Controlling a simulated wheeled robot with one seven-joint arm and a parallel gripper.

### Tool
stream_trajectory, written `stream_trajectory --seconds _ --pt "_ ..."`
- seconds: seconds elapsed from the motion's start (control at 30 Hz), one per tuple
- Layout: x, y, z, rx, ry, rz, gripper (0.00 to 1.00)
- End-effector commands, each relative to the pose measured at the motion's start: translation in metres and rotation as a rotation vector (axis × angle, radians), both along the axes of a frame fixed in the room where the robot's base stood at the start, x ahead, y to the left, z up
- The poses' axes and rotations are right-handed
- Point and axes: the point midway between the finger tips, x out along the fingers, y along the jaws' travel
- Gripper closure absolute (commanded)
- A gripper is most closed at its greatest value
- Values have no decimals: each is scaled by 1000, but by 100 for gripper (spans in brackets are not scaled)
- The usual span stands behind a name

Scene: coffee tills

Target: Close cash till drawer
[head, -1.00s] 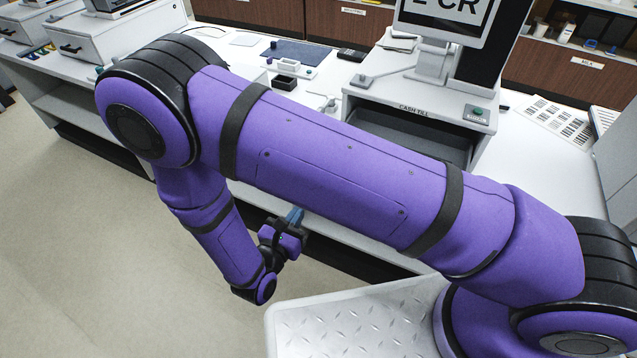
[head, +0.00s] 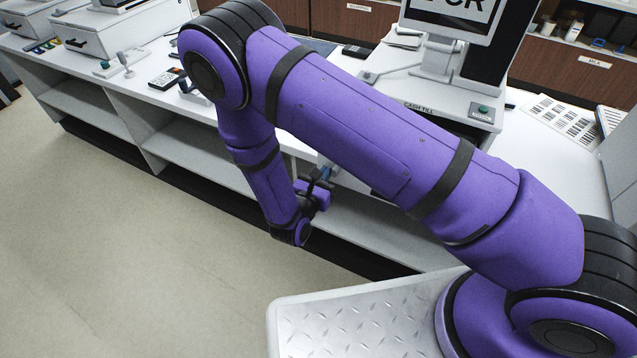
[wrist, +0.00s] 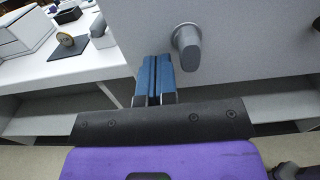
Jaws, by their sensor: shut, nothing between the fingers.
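A screen (head: 452,18) stands on the till. A barcode sheet (head: 570,118) lies to its right. A card reader (head: 166,78) and another till (head: 85,35) are at the left. The floor (head: 120,240) in front of the counter is clear.

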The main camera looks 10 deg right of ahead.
Motion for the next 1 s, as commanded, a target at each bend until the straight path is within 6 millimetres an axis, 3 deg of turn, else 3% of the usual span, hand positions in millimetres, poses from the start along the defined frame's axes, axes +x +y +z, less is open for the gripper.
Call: stream_trajectory --seconds 0.63,0.77,1.0 --pt "12 -10 0 -1 -1 -3 100" --pt "28 -21 0 -2 -1 -3 100" --pt "75 -56 0 -1 -2 -4 100"
